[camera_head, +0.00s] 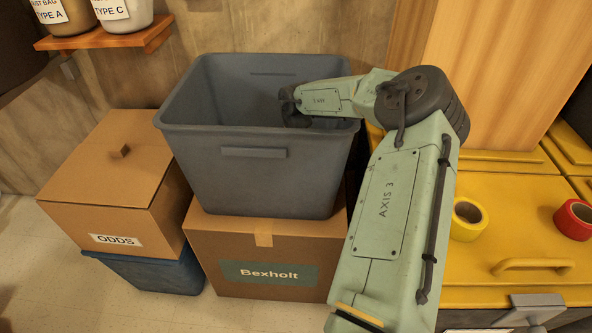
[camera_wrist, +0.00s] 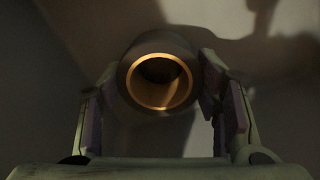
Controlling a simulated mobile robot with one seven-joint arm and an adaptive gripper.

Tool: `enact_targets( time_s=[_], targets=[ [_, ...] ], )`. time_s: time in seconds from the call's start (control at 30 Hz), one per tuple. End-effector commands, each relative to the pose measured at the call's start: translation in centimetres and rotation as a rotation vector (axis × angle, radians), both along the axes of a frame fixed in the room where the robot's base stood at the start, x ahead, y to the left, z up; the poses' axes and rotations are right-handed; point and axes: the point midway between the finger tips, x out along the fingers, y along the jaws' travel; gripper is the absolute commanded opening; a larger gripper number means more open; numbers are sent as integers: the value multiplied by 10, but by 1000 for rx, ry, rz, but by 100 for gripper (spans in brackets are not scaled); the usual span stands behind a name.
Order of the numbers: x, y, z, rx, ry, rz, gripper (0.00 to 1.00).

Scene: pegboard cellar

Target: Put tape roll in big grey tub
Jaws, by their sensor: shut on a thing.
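The big grey tub (camera_head: 262,180) stands upright on a cardboard box, its open top facing up. My arm reaches over the tub's right rim in the head view, and its end goes down inside, where the front wall hides my fingers. In the wrist view my gripper (camera_wrist: 157,82) is shut on a dark tape roll (camera_wrist: 160,105) with a tan core. The roll sits between the two fingers, its hole facing the camera. Shadowed grey surfaces lie around it. I cannot tell how far it is above the tub's floor.
The Bexholt box (camera_head: 265,255) is under the tub. The ODDS box (camera_head: 115,190) stands to the left on a blue bin (camera_head: 150,272). A yellow tape roll (camera_head: 467,218) and a red one (camera_head: 573,219) lie on the yellow surface at right. A shelf (camera_head: 105,38) with containers is at upper left.

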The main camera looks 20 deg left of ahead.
Motion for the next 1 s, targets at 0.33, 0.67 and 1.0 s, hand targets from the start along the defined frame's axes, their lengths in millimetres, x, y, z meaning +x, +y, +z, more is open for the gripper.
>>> enact_targets(
  time_s=[0.33, 0.67, 1.0],
  targets=[
    [0, 0, -4, 1, 0, -1, 28],
    [1, 0, -10, 1, -2, -1, 28],
    [1, 0, -11, 1, -1, 0, 78]
  ],
)
